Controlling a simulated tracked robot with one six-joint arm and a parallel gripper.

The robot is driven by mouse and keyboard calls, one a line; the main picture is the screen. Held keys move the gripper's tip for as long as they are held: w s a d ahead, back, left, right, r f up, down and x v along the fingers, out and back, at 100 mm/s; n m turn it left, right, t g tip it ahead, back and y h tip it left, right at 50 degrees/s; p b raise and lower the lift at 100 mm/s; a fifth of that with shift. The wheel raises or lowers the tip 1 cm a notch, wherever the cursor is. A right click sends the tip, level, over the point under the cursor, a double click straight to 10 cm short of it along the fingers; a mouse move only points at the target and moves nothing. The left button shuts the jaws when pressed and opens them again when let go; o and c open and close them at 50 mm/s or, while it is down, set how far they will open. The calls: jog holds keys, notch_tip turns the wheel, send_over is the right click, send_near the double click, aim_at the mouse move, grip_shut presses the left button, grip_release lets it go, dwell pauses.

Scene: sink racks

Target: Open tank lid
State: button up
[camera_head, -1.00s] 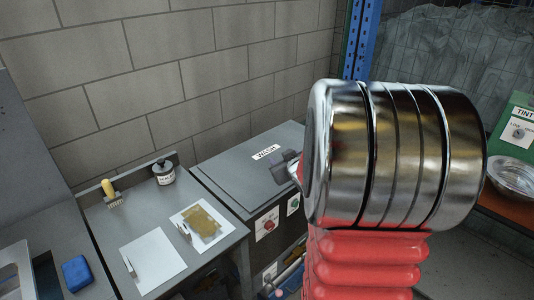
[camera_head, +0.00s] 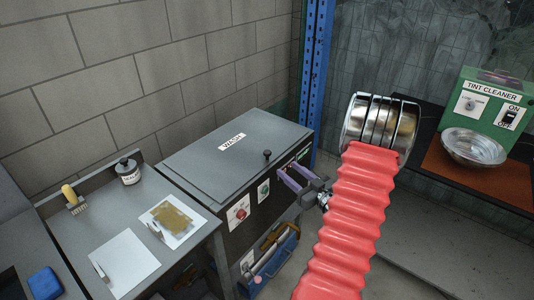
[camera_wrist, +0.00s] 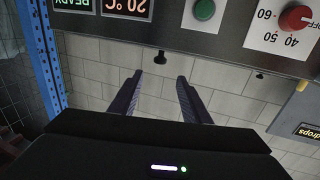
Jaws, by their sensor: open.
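The grey tank (camera_head: 200,215) labelled WASH stands against the wall, left of centre in the head view. Its flat lid (camera_head: 225,165) is closed, with a small black knob (camera_head: 267,154) near its front right edge. My gripper (camera_head: 290,178) is open and empty, just in front of the tank's front right side, apart from the knob. In the wrist view, upside down, my gripper's dark fingers (camera_wrist: 158,95) stand apart below the tank's control panel (camera_wrist: 170,25). A small dark knob (camera_wrist: 160,57) shows at the panel's edge, between the fingertips.
Left of the tank, a bench (camera_head: 100,225) holds a jar (camera_head: 128,172), a brush and sheets. A blue toolbox (camera_head: 272,262) sits low in front of the tank. A blue post (camera_head: 315,80) stands behind right; a tint cleaner (camera_head: 490,110) and metal bowl (camera_head: 472,146) are further right.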

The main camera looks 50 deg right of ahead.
aim_at(270, 154)
dwell(0.3)
jog(key=w, duration=0.4)
jog(key=w+d, duration=0.1)
jog(key=w, duration=0.4)
jog(key=w+d, duration=0.1)
jog(key=w, duration=0.3)
jog(key=shift+w+d, duration=0.2)
jog(key=shift+w, duration=0.1)
jog(key=shift+c, duration=0.4)
grip_shut()
jog(key=shift+a, duration=0.15)
jog(key=shift+r, duration=0.1)
